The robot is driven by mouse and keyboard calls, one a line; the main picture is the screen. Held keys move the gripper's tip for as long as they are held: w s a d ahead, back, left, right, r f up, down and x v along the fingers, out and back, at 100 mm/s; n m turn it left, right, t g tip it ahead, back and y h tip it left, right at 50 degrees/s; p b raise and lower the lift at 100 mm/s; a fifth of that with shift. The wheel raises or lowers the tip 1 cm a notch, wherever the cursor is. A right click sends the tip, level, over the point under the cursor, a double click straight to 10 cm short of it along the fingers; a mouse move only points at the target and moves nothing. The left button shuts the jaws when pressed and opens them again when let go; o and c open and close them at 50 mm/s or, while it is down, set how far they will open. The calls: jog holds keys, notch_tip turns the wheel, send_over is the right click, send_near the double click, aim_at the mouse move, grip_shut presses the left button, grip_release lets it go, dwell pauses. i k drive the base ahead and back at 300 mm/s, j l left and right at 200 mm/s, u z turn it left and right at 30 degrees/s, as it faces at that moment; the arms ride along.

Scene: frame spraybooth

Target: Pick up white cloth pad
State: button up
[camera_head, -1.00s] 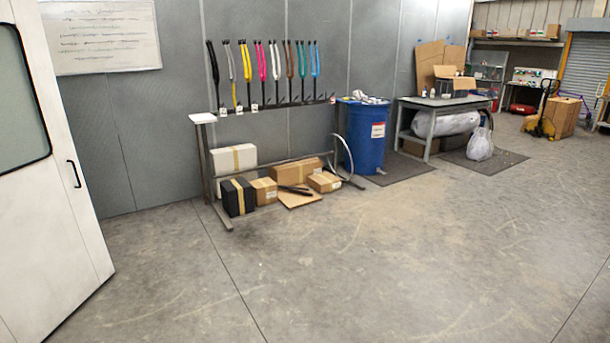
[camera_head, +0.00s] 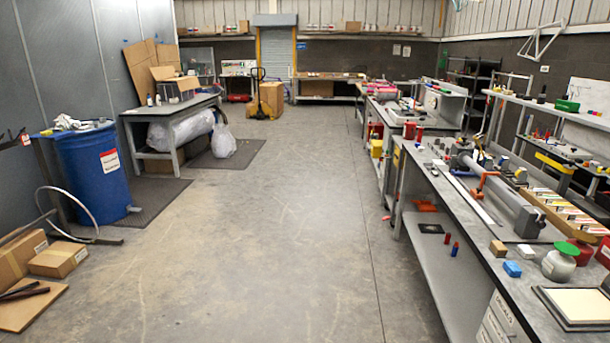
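A small flat white piece (camera_head: 526,251) lies on the right workbench (camera_head: 465,213), between a tan block (camera_head: 498,248) and a white jar with a green lid (camera_head: 560,262). It looks like a cloth pad, but it is too small to be sure. A blue block (camera_head: 512,269) lies just in front of it. Crumpled white cloth (camera_head: 66,122) also lies on top of the blue barrel (camera_head: 95,178) at the left. My gripper is not in view.
The concrete floor (camera_head: 270,240) is clear between the right benches and the left side. A grey table (camera_head: 170,108), cardboard boxes (camera_head: 58,260) and a curved hose (camera_head: 70,205) stand along the left. A pallet jack (camera_head: 260,95) stands at the back.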

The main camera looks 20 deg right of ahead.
aim_at(524, 250)
jog(key=i+l+z, duration=0.25)
jog(key=i+z, duration=0.75)
jog(key=i+j+z, duration=0.2)
jog(key=i+z, duration=0.3)
jog(key=i, duration=0.15)
jog(key=i+l, duration=0.35)
jog(key=i, duration=0.15)
jog(key=i+l, duration=0.35)
jog(key=i, duration=0.15)
